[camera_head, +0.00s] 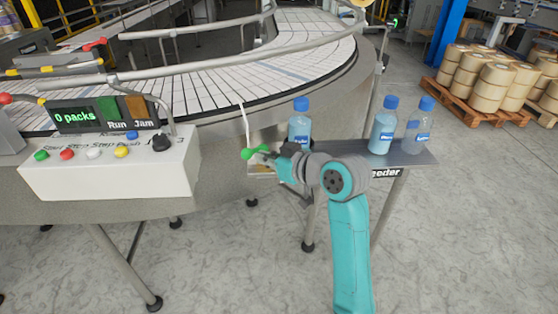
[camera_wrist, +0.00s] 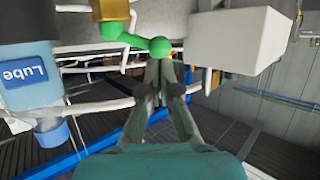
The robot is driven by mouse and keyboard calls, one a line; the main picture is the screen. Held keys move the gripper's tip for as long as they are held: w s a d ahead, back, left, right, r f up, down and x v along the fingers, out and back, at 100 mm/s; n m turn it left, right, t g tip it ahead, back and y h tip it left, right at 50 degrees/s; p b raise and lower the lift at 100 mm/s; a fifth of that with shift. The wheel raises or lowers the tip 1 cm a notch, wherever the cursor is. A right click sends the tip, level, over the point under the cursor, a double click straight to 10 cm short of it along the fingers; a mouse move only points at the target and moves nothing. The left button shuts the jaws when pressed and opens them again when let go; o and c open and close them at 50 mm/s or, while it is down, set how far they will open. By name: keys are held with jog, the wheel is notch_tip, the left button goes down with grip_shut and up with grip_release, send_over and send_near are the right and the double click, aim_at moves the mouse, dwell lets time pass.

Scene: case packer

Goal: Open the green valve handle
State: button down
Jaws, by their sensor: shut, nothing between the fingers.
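The green valve handle (camera_head: 253,152) sits at the side of the conveyor, left of the feeder shelf. In the wrist view the green handle (camera_wrist: 117,32) runs from a brass-coloured fitting (camera_wrist: 112,10) to a round green knob (camera_wrist: 160,47). My gripper (camera_head: 272,156) is right beside the handle, reaching in from the right. In the wrist view my gripper (camera_wrist: 160,72) has its fingertips together just at the knob, with nothing between them. Whether the fingertips touch the knob I cannot tell.
A blue-capped bottle (camera_head: 299,128) stands close behind my gripper; it looms at left in the wrist view (camera_wrist: 28,75). A white control box (camera_head: 110,175) is left.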

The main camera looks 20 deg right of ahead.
aim_at(243, 154)
jog(key=shift+x, duration=1.45)
jog(key=shift+w+a+m+t+h, duration=0.15)
jog(key=shift+a+m+t+h, duration=0.2)
jog(key=shift+m+h, duration=0.3)
jog(key=shift+w+a+m+t+h, duration=0.4)
jog(key=shift+a+m+h, duration=0.4)
jog(key=shift+h, duration=0.35)
jog(key=shift+w+a+m+h, duration=0.35)
jog(key=shift+w+m+h, duration=0.15)
jog(key=shift+m+h, duration=0.55)
jog(key=shift+w+a+m+g+h, duration=0.2)
jog(key=shift+w+m+h, duration=0.45)
jog(key=shift+h, duration=0.25)
jog(key=shift+w+a+m+g+h, duration=0.15)
jog(key=shift+w+a+m+h, duration=0.1)
jog(key=shift+w+m+h, duration=0.45)
jog(key=shift+w+a+m+g+h, duration=0.2)
jog(key=shift+w+m+h, duration=0.25)
jog(key=shift+m+h, duration=0.45)
jog(key=shift+w, duration=0.1)
